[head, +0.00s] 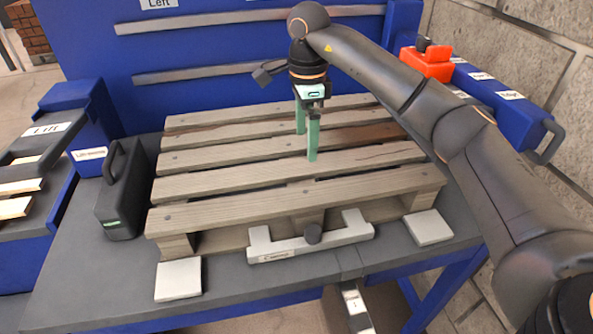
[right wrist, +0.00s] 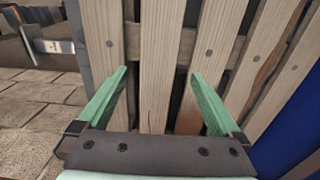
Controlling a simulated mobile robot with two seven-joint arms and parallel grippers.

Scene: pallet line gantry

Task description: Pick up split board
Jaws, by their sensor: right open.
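A wooden pallet lies on the grey table, with several slats across its top. The split board (head: 375,158) looks like the pale slat second from the front, with a thin dark crack toward its right part. In the right wrist view a dark crack line also shows on the board (right wrist: 152,100) between my fingers. My right gripper (head: 307,146) is open and empty, its green fingers pointing down just over the slats. In the right wrist view the gripper (right wrist: 158,73) has one finger on each side of that board; contact cannot be told. My left gripper is not in view.
A white bracket (head: 290,248) and white pads (head: 178,280) sit at the pallet's front. A black case (head: 122,195) stands left, a red-orange device (head: 428,62) back right. A blue panel (head: 220,50) rises behind.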

